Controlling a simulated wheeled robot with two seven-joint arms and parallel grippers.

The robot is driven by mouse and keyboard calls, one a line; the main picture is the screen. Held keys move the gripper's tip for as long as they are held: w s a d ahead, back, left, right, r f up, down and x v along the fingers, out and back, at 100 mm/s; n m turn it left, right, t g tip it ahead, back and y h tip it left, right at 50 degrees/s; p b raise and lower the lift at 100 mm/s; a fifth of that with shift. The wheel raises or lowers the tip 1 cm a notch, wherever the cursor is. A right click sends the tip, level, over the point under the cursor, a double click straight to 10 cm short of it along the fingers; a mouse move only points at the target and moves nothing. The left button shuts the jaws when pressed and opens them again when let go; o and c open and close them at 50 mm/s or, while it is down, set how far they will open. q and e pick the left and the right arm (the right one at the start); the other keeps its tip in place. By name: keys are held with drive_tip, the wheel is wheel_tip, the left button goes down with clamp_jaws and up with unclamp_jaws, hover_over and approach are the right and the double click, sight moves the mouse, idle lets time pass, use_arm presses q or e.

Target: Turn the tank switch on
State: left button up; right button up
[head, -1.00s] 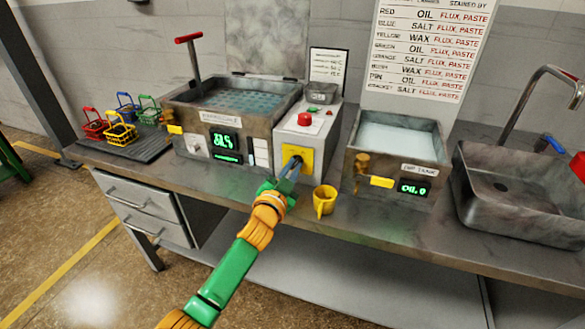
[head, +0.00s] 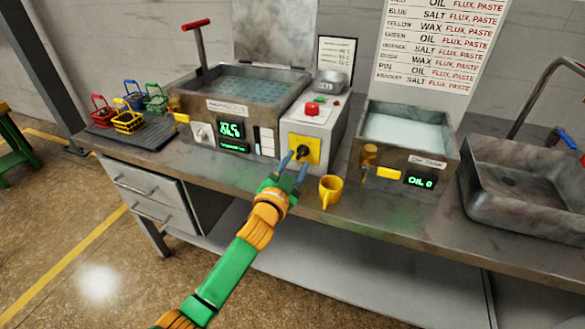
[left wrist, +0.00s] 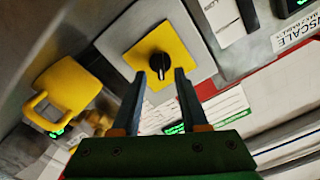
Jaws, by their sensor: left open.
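The tank switch is a black rotary knob (head: 303,152) on a yellow plate (head: 312,148), on the front of a grey control box (head: 325,125) between the two tanks. In the left wrist view the knob (left wrist: 160,64) sits just beyond my fingertips, on its yellow plate (left wrist: 182,45). My left gripper (head: 294,166) is open, its two fingers pointing at the knob. In the left wrist view the gripper (left wrist: 160,80) has the knob between its fingertips in the picture; whether the fingers flank it in depth I cannot tell. My right gripper is not in view.
The large tank (head: 215,105) is left of the box, the dip tank (head: 445,145) right. A sink (head: 530,200) is far right.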

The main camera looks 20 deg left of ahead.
use_arm(q)
drive_tip(key=s, duration=0.4)
drive_tip(key=shift+s+a, duration=0.15)
drive_tip(key=shift+s, duration=0.25)
drive_tip(key=shift+w, duration=0.1)
